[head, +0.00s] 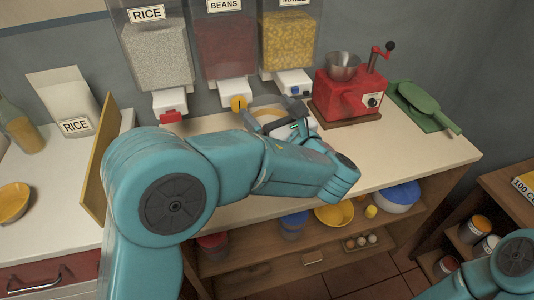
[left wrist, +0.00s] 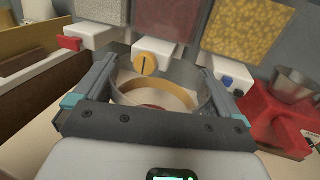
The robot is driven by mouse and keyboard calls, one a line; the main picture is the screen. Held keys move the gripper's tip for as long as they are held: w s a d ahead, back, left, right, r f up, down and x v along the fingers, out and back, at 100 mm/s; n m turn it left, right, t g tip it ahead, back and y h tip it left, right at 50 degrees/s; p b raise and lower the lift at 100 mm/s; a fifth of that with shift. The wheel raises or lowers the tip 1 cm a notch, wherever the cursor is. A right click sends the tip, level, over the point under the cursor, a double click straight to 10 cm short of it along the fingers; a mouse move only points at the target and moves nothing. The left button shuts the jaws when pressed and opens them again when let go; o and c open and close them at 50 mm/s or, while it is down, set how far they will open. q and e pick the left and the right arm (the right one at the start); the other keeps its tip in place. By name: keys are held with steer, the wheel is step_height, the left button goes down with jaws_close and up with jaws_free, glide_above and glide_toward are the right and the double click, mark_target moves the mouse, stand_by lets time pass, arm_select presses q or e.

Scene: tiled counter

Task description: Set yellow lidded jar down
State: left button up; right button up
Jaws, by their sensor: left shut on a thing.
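My left gripper (head: 277,122) is over the counter, below the middle and right dispensers, partly hidden by my own arm. In the left wrist view, my left gripper (left wrist: 155,82) is shut on a round, clear-walled jar with a yellowish-tan ring (left wrist: 158,91). Something reddish shows low inside the ring. The jar's pale yellow top also shows in the head view (head: 266,112). I cannot tell whether its base touches the counter. My right gripper is out of view; only part of that arm shows at the bottom right.
Rice, beans and maize dispensers (head: 286,40) hang behind the counter (head: 400,145). A tan upright board (head: 97,160) is at left. Bowls stand on the shelf below. The counter's right front is clear.

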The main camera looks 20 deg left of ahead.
arm_select(q)
steer(key=f, duration=0.6)
steer(key=shift+s+b, duration=0.2)
steer(key=shift+b, duration=0.1)
steer(key=shift+w+f, duration=0.15)
steer(key=shift+f, duration=0.4)
step_height(320, 180, down, 4)
steer(key=shift+a+f, duration=0.1)
steer(key=shift+f+b, duration=0.1)
steer(key=shift+b, duration=0.3)
steer(key=o, duration=1.6)
steer(key=shift+f, duration=0.1)
